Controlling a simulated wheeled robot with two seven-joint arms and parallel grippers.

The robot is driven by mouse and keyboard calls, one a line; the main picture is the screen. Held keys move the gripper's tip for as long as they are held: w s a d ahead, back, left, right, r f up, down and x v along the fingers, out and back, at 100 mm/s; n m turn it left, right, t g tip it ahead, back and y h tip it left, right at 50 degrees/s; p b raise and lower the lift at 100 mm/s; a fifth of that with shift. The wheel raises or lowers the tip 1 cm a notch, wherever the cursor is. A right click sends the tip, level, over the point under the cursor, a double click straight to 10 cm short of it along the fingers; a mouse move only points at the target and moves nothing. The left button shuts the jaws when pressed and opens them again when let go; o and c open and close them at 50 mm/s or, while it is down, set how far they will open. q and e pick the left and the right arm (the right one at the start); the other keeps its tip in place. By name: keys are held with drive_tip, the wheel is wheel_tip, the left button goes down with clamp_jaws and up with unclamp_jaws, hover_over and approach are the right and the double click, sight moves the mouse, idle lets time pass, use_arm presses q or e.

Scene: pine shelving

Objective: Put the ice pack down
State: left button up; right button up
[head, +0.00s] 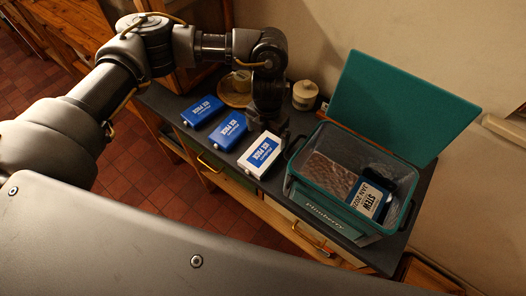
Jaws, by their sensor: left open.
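Three ice packs lie in a row on the dark counter top: a blue one (202,110), a second blue one (228,131) and a white one with a blue label (261,154). My left gripper (280,132) points down just behind the white ice pack, at its far end. It is open, and I see nothing held in it. The fingertips are dark and small, so I cannot tell whether they touch the white pack. My right gripper is out of view.
A teal cool box (328,207) with its lid (401,106) raised stands to the right, holding a brown block (332,170) and a tub labelled stew (371,199). A lidded jar (305,95) and a round wooden dish (234,92) stand at the back.

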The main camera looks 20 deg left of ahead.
sight(266, 148)
use_arm(q)
wheel_tip(266, 148, down, 3)
drive_tip(key=shift+f+p, duration=0.15)
drive_tip(key=shift+p, duration=0.15)
drive_tip(key=shift+a+f+p, duration=0.1)
drive_tip(key=shift+f+p, duration=0.2)
drive_tip(key=shift+p, duration=0.15)
wheel_tip(266, 148, down, 4)
drive_tip(key=shift+a+r+p, duration=0.1)
drive_tip(key=shift+r+p, duration=0.05)
drive_tip(key=shift+p, duration=0.8)
drive_tip(key=shift+w+f, duration=0.1)
drive_tip(key=shift+f, duration=0.4)
drive_tip(key=c, duration=1.3)
wheel_tip(266, 148, up, 9)
drive_tip(key=b, duration=0.3)
drive_tip(key=shift+r, duration=0.6)
